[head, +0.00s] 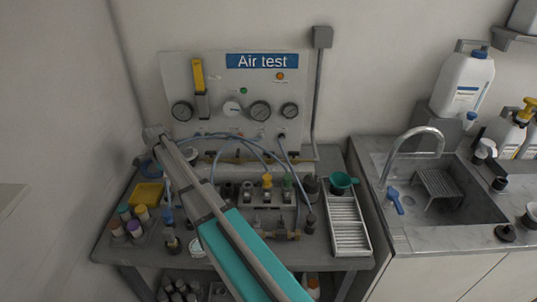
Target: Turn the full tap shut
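A bench with an air test panel (178,70) behind it carries several small valves and fittings. I cannot tell for certain which one is the full tap. A blue-handled fitting (167,216) stands left of my arm. My grey and teal arm reaches from the bottom up to the left. Its far end (155,136) is in front of the panel's lower left, apparently above the bench. My gripper's fingers cannot be made out there.
Blue hoses (256,145) cross below the gauges. A yellow bin (146,194) and capped bottles (135,228) stand at left. A ribbed tray (348,225) with a green funnel (342,180) lies at right, beside a sink with a curved faucet (412,131) and blue lever (395,199).

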